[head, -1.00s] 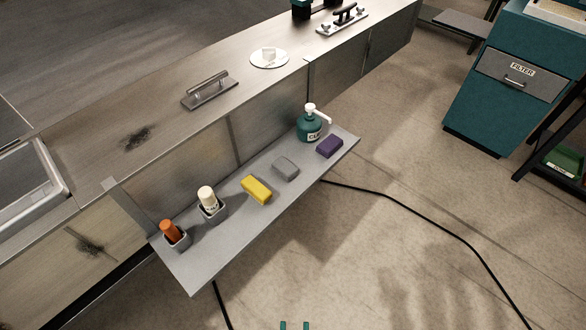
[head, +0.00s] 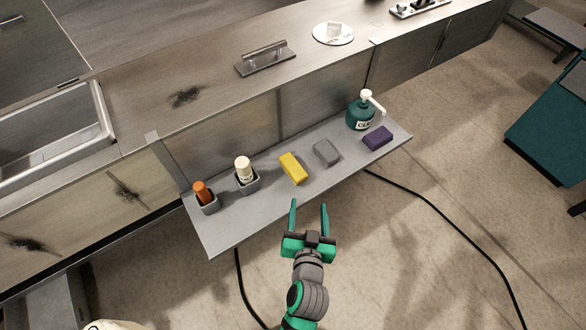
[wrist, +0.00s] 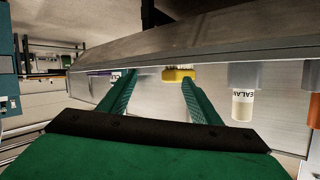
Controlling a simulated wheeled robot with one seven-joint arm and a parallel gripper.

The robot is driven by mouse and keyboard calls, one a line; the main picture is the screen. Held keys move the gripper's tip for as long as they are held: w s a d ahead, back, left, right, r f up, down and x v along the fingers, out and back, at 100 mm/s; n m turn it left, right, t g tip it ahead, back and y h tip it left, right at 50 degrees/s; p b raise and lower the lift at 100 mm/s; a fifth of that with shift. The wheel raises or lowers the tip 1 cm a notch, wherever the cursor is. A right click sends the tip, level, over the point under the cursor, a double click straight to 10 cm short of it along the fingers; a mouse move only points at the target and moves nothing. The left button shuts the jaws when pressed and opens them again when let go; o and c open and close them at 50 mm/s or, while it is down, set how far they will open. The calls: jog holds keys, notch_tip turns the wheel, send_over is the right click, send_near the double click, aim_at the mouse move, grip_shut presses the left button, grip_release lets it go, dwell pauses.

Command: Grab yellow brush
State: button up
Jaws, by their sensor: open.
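The yellow brush (head: 293,168) is a block lying on the grey shelf (head: 225,231), between the cream bottle and the grey block. In the wrist view, which looks upside down, the yellow brush (wrist: 178,74) shows beyond and between the green fingertips (wrist: 158,78), close to the finger on the right. The gripper and brush are apart.
A grey block (head: 326,153), a purple block (head: 377,138) and a teal pump bottle (head: 360,113) stand on the brush's right. A cream bottle (head: 243,168) and an orange bottle (head: 202,191) sit in holders on its left. A black cable (head: 452,232) lies on the floor.

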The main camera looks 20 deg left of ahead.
aim_at(291, 167)
jog(key=w+a+r+n+g+y, duration=0.1)
jog(key=w+a+r+n, duration=0.1)
jog(key=w+a+r+n+y, duration=0.2)
jog(key=w, duration=0.1)
jog(key=w+a+r+n+g+y, duration=0.1)
jog(key=w+a+r+y, duration=0.1)
jog(key=w, duration=0.1)
jog(key=shift+w+a+n+g, duration=0.25)
jog(key=shift+a+n+g, duration=0.05)
jog(key=shift+n, duration=0.1)
jog(key=d+f+n+g, duration=0.1)
jog(key=f+n+g+y, duration=0.1)
jog(key=n, duration=0.1)
jog(key=shift+w+d+g, duration=0.15)
jog(key=shift+d+g, duration=0.15)
jog(key=shift+d, duration=0.1)
jog(key=shift+d+f, duration=0.25)
jog(key=shift+f, duration=0.05)
jog(key=shift+a+f+g, duration=0.2)
jog(key=shift+g, duration=0.1)
jog(key=x, duration=0.5)
jog(key=shift+a, duration=0.25)
jog(key=shift+w+d+x, duration=0.1)
jog(key=shift+w+x, duration=0.05)
jog(key=shift+x, duration=1.05)
jog(key=shift+w+d+x, duration=0.1)
jog(key=shift+d+x, duration=0.05)
jog(key=shift+x, duration=1.05)
jog(key=shift+c, duration=0.4)
jog(key=c, duration=1.1)
